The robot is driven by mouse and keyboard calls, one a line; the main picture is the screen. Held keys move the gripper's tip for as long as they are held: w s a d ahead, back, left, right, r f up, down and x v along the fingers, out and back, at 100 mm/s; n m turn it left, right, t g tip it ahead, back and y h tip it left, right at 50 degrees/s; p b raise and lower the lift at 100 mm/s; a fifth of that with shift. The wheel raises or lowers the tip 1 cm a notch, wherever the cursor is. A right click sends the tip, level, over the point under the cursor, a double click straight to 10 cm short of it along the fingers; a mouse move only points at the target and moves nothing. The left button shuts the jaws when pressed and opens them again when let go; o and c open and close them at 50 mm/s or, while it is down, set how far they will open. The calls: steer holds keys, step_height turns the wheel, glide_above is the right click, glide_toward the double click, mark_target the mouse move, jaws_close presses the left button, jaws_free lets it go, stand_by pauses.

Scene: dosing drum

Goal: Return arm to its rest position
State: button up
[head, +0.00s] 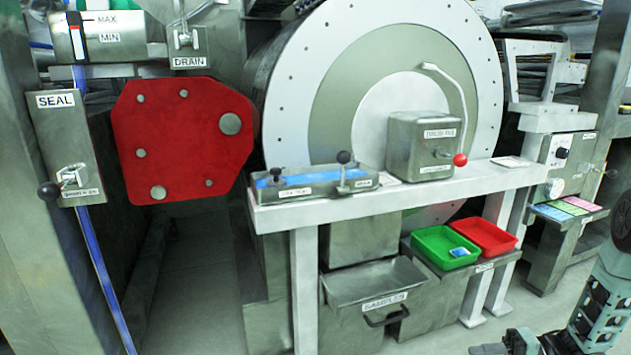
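My arm (602,293) shows at the lower right edge, grey and dark, angled down toward the bottom of the picture. My gripper (500,346) is only partly in view at the bottom edge, right of centre. Its fingers are cut off, so its opening and anything in it are hidden. It appears low, in front of the bench and apart from the trays.
A white bench (400,190) stands before the large round drum (300,95). A green tray (432,262) holding a small blue-and-white item and a red tray (500,250) sit below it. A sampler drawer (375,283) is at lower centre. A red plate (180,130) hangs left.

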steer(key=w+a+r+n+t+h, duration=0.1)
steer(key=w+a+r+t+h, duration=0.1)
steer(key=w+a+r+h, duration=0.3)
steer(key=w+a+r+n+t, duration=0.2)
steer(key=w+a, duration=0.1)
steer(key=w, duration=0.4)
steer(key=a+r+n+t+h, duration=0.1)
steer(key=a+r+h, duration=0.4)
steer(key=a+r, duration=0.2)
steer(key=s+a+r+n+g+h, duration=0.2)
steer(key=s+r, duration=0.1)
steer(key=s, duration=0.9)
steer(key=s+a+r+n+g+h, duration=0.2)
steer(key=s+a+r+g, duration=0.1)
steer(key=s, duration=0.8)
steer(key=s+a+r+n+g+h, duration=0.2)
steer(key=s+r, duration=0.1)
steer(key=s, duration=0.9)
step_height(320, 180, up, 37)
steer(key=p, duration=3.6)
steer(key=shift+s+d+p, duration=0.15)
steer(key=shift+s+p, duration=0.1)
steer(key=shift+p, duration=0.15)
